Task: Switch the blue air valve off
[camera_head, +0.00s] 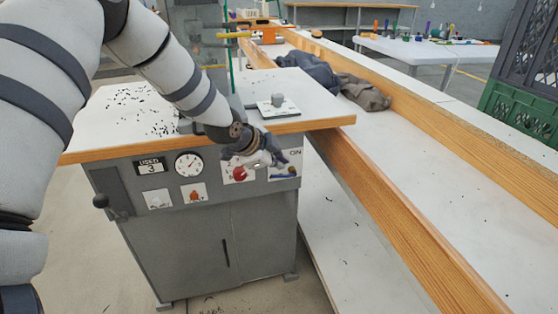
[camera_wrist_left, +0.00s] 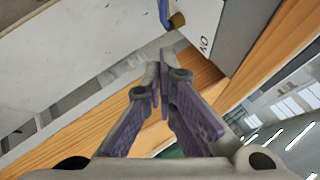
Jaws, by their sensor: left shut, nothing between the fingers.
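The blue air valve (camera_head: 285,177) is on a white plate marked "ON" at the right end of the machine's grey front panel. My left gripper (camera_head: 270,161) is in front of the panel by this plate and hides part of the valve. In the left wrist view, the blue handle (camera_wrist_left: 163,12) and its brass-coloured part show at the top edge, just beyond the closed fingertips (camera_wrist_left: 160,58). The left fingers are together with nothing between them. I cannot tell whether they touch the handle. My right gripper is not in view.
A red knob (camera_head: 240,174) is just left of the gripper, with a gauge (camera_head: 189,164) and an orange button (camera_head: 195,193) further left. The wood-edged tabletop (camera_head: 310,125) overhangs the panel. A wood-sided conveyor (camera_head: 370,185) runs along the right.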

